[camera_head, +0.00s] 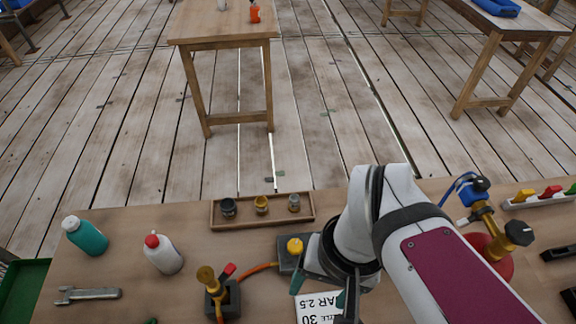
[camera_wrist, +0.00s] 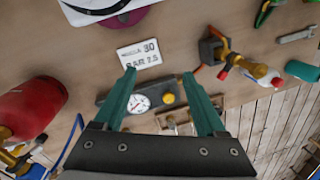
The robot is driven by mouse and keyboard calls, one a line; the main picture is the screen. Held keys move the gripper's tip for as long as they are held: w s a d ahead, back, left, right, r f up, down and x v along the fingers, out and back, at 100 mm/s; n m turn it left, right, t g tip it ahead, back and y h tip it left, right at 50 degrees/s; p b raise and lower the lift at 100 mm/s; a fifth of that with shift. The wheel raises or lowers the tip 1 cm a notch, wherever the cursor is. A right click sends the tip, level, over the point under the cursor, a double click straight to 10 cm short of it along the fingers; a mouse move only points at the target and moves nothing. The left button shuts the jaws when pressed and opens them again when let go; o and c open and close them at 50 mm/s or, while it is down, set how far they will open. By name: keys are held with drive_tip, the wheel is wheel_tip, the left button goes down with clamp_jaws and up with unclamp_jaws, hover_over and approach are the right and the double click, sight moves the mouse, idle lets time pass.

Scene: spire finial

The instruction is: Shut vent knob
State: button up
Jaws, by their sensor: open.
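A yellow knob (camera_head: 295,245) sits on a dark grey box (camera_head: 285,262) on the bench, and I take it for the vent knob. In the wrist view the yellow knob (camera_wrist: 168,98) is beside a round white gauge (camera_wrist: 137,103) on that box. My gripper (camera_head: 320,291) is open and empty above the bench, near the box. In the wrist view its teal fingers (camera_wrist: 159,74) are spread, and the knob appears between them, apart from both. My arm hides part of the box in the head view. I cannot tell how far the knob is turned.
A printed card (camera_wrist: 140,54) lies by the box. A brass valve with a red lever (camera_head: 214,281) joins it by an orange hose. Bottles (camera_head: 164,254), a wrench (camera_head: 88,295) and a tray of small pots (camera_head: 262,222) are left and behind. A red cylinder (camera_head: 497,262) stands right.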

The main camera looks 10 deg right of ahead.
drive_tip(key=w+n+h, duration=0.1)
drive_tip(key=w+n, duration=0.7)
drive_tip(key=w, duration=0.2)
drive_tip(key=n, duration=0.5)
hover_over(295, 245)
drive_tip(key=f, duration=0.1)
drive_tip(key=shift+h, duration=0.3)
wheel_tip(295, 245, down, 16)
drive_tip(key=shift+f, duration=0.1)
clamp_jaws()
